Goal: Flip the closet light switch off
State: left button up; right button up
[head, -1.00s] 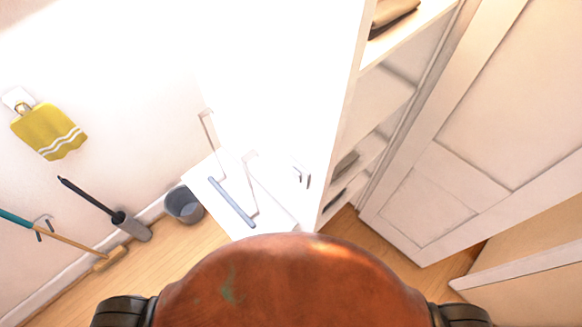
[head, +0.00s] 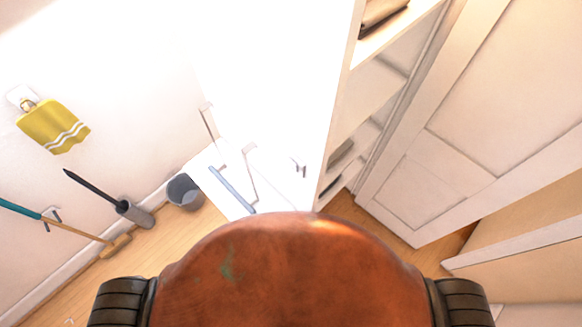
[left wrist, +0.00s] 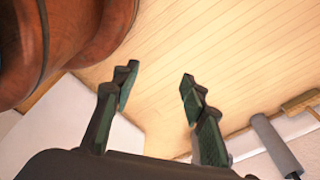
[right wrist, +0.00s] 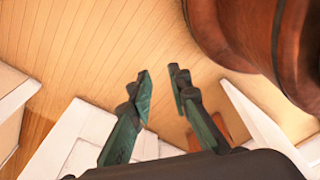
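No light switch that I can make out shows in any view; the wall in the middle of the head view is washed out white. My left gripper (left wrist: 158,85) is open and empty in the left wrist view, over the wood floor. My right gripper (right wrist: 159,82) is open and empty in the right wrist view, with its fingertips fairly close together. Neither gripper shows in the head view, where my own rounded orange-brown body fills the bottom.
A white shelf unit (head: 342,120) and a white panelled door (head: 495,95) stand right. At left are a yellow towel (head: 54,126), a grey bin (head: 185,192), a brush in a holder (head: 134,213) and a broom (head: 75,234). Wood floor (head: 160,243) shows between.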

jog(key=f+b, duration=0.8)
jog(key=s+f+b, duration=0.1)
jog(key=f+b, duration=0.3)
jog(key=f, duration=0.1)
jog(key=shift+a+b, duration=0.3)
grip_shut()
jog(key=shift+r, duration=0.15)
